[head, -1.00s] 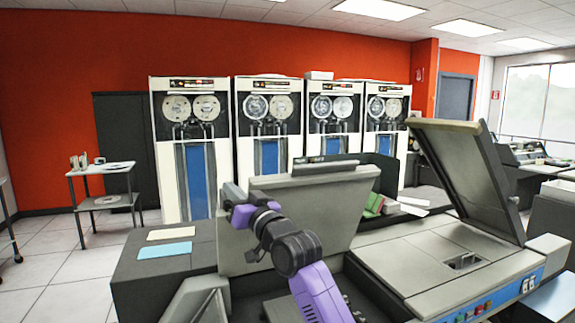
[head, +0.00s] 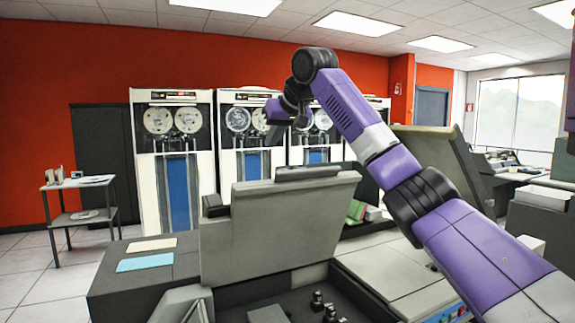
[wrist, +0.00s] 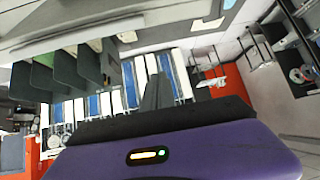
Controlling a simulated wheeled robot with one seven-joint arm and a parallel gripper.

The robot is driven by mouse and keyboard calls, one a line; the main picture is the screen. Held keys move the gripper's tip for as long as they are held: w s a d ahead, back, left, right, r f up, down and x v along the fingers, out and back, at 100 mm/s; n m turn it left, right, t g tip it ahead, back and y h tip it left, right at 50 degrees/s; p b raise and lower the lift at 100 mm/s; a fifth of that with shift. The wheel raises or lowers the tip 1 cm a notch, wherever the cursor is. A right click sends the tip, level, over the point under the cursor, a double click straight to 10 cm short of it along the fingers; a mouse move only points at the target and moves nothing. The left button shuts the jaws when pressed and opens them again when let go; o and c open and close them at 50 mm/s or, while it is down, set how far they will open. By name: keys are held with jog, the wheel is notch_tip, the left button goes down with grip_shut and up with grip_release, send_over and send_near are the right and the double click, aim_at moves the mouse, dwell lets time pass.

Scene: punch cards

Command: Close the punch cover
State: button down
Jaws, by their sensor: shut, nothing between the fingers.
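Two raised grey panels show in the head view, and I cannot tell for sure which is the punch cover. One is a broad grey panel (head: 262,237) standing tilted up at the middle of the machine. The other is a large lid (head: 437,150) standing open at the right, partly hidden behind my purple arm. My gripper (head: 275,131) is up in the air above the middle panel and apart from it. In the wrist view my dark fingers (wrist: 158,88) are together and hold nothing.
Yellow and blue cards (head: 145,264) lie on the dark left top of the machine. Small dark parts (head: 322,306) stand in front of the middle panel. Tape cabinets (head: 171,215) line the red wall behind. A small side table (head: 80,214) stands at the left.

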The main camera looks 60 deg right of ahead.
jog(key=s+d+r+m+g, duration=0.1)
jog(key=s+r+g, duration=0.15)
jog(key=s, duration=0.35)
jog(key=x, duration=0.3)
jog(key=p+x, duration=0.1)
jog(key=x, duration=0.2)
jog(key=w+x, duration=0.1)
jog(key=x, duration=0.2)
jog(key=shift+d+r, duration=0.15)
jog(key=shift+r, duration=0.1)
jog(key=shift+f+t, duration=0.25)
jog(key=shift+f, duration=0.1)
jog(key=shift+s+a+f, duration=0.3)
jog(key=shift+s+a, duration=0.2)
jog(key=shift+s, duration=0.25)
jog(key=shift+s+a+f, duration=0.25)
jog(key=shift+s+a, duration=0.2)
jog(key=shift+s, duration=0.25)
